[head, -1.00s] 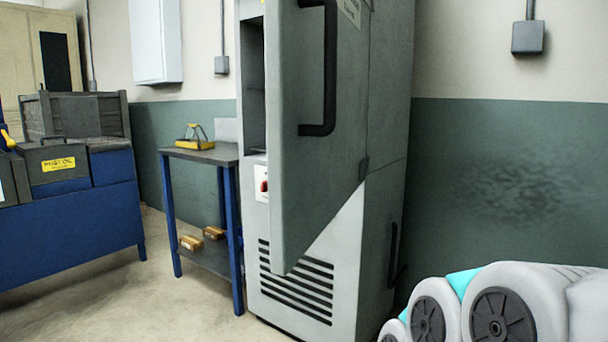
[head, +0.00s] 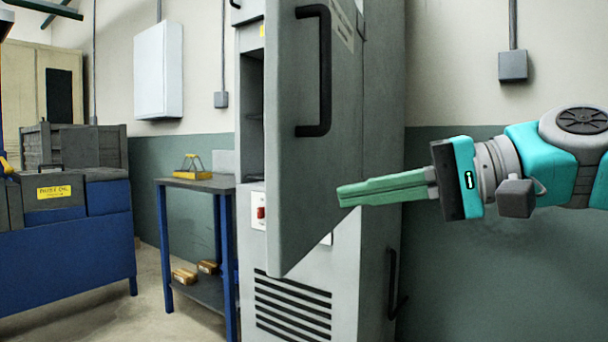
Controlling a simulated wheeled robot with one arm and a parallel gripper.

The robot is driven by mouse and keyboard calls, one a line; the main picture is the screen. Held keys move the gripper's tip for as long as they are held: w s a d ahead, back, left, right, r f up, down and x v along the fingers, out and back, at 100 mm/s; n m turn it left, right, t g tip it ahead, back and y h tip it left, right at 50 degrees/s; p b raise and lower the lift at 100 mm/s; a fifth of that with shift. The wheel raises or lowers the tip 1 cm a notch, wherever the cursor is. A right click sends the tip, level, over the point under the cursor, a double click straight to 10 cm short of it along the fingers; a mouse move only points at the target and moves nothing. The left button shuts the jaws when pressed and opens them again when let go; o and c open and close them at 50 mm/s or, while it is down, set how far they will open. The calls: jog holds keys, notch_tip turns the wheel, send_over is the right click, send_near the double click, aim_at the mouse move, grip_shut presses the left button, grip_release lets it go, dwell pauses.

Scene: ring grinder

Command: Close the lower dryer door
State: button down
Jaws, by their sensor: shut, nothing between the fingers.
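The lower dryer door (head: 290,180) is a grey panel with a black bar handle (head: 322,70). It stands swung open from the tall grey dryer cabinet (head: 382,190), showing the dark inside of the compartment (head: 250,115) to its left. My gripper (head: 342,195) has green fingers and reaches in from the right. Its fingers are shut and empty. The fingertips appear in front of the door's right part, below and right of the handle. I cannot tell whether they touch the door.
A blue side table (head: 205,184) with a yellow-handled item (head: 192,166) stands left of the cabinet. A blue workbench (head: 70,245) is farther left. Floor (head: 150,318) shows between them. A red switch (head: 261,212) sits below the compartment.

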jog(key=m+t+y, duration=0.1)
jog(key=y, duration=0.1)
send_near(282, 153)
jog(key=b+x, duration=0.1)
jog(key=x, duration=0.6)
dwell(0.6)
